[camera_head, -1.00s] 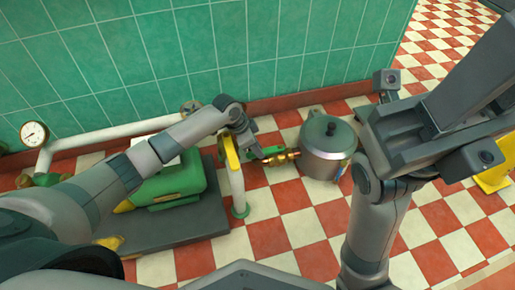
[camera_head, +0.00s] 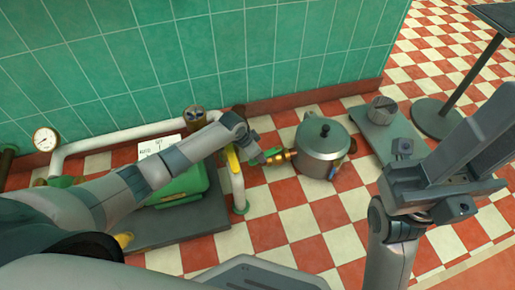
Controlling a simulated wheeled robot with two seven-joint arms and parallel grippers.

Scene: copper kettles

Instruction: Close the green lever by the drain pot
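The drain pot (camera_head: 322,148) is a grey metal pot with a domed lid and dark knob, standing on the checked floor. A brass valve with a green lever (camera_head: 272,152) sticks out from its left side. My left gripper (camera_head: 258,157) reaches in from the left and its tip is right beside the lever. I cannot tell whether it touches the lever, or whether its fingers are open or shut. My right gripper (camera_head: 450,165) is at the right, away from the pot and valve. Its finger gap is not clear from this angle.
A white pipe with a yellow part (camera_head: 233,165) stands just left of the valve. A green pump (camera_head: 185,185) sits on a dark base, with a gauge (camera_head: 45,139) farther left. A grey scale (camera_head: 383,112) and a dark stand (camera_head: 440,118) are right of the pot.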

